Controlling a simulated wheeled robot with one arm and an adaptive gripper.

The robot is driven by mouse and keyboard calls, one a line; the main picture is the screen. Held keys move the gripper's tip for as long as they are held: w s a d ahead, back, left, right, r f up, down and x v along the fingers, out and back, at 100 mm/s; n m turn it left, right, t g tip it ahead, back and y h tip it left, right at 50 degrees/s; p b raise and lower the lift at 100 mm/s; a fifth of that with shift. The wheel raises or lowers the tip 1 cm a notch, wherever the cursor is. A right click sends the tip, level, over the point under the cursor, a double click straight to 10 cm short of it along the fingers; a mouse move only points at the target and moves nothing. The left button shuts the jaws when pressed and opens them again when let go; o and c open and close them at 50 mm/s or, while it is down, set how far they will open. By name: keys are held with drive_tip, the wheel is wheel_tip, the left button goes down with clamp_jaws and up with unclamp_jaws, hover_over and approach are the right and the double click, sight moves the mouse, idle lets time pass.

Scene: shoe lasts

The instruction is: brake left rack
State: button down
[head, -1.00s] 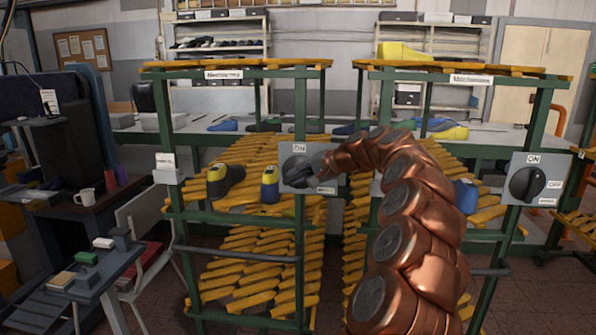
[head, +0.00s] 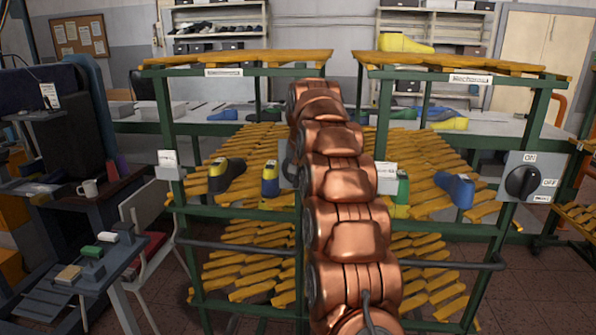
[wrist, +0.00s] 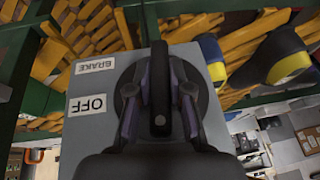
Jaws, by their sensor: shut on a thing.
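The left rack (head: 235,215) is a green frame with yellow slatted shelves. Its grey switch box (head: 286,176) is almost wholly hidden behind my arm in the head view. In the wrist view the box face (wrist: 85,140) shows the labels BRAKE (wrist: 95,65) and OFF (wrist: 87,103) on the left. Its round black knob (wrist: 160,62) has a bar handle standing upright in the picture, with a pale mark near its lower end, pointing at neither visible label. My gripper (wrist: 160,105) is shut on this handle, one finger on each side. The box's lower part is hidden.
The right rack (head: 425,210) stands close by, with its own switch box (head: 533,178) on its right post; that knob points up to ON. A small table (head: 75,275) and a chair (head: 150,225) stand at left.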

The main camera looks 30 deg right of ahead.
drive_tip(key=shift+g+h, duration=0.4)
drive_tip(key=shift+h, duration=0.1)
idle(0.3)
drive_tip(key=c, duration=1.1)
unclamp_jaws()
drive_tip(key=shift+o, duration=0.2)
drive_tip(key=v, duration=0.7)
drive_tip(key=shift+r, duration=0.2)
drive_tip(key=shift+a, duration=0.15)
